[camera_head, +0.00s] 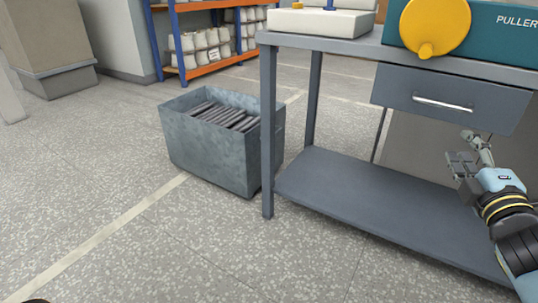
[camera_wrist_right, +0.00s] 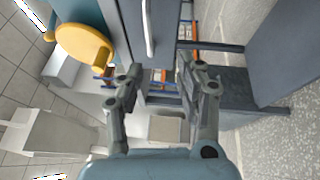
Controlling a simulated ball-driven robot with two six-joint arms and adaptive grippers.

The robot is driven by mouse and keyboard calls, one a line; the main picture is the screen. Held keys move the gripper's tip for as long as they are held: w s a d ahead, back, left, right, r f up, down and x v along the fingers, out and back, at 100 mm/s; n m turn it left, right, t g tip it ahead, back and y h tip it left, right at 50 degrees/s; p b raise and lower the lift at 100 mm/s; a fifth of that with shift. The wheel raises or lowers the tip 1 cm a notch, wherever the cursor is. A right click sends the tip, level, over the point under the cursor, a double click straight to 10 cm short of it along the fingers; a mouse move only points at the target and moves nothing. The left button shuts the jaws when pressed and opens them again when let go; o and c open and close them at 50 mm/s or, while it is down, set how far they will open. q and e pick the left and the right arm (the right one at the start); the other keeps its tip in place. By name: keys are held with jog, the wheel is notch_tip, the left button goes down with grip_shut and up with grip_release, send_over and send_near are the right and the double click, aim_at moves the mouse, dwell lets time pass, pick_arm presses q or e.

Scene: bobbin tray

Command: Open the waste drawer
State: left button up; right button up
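The waste drawer (camera_head: 448,97) is a grey-blue drawer under the right part of the workbench top, and its front looks flush with the frame. Its silver bar handle (camera_head: 444,104) runs across the front. In the right wrist view the handle (camera_wrist_right: 149,28) lies ahead of the fingers, near the top of the picture. My right gripper (camera_head: 468,152) is below and to the right of the handle, apart from it. In the right wrist view its two fingers (camera_wrist_right: 155,85) are spread with nothing between them. My left gripper does not show.
The workbench has a lower shelf (camera_head: 375,192) and legs. A teal machine (camera_head: 490,35) with a yellow wheel (camera_head: 435,25) stands on top. A metal bin (camera_head: 210,150) of dark bars stands left of the bench. Open floor lies in front.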

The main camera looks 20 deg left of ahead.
aim_at(443, 107)
jog(key=shift+t, duration=0.5)
jog(key=b+x, duration=0.1)
jog(key=x, duration=0.3)
jog(key=b+x, duration=0.1)
jog(key=x, duration=0.4)
jog(key=b+x, duration=0.1)
jog(key=x, duration=0.4)
jog(key=shift+r+b, duration=0.35)
jog(key=shift+r, duration=0.05)
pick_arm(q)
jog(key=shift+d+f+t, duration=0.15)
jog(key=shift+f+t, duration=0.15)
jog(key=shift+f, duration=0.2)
pick_arm(e)
grip_shut()
jog(key=shift+a, duration=0.1)
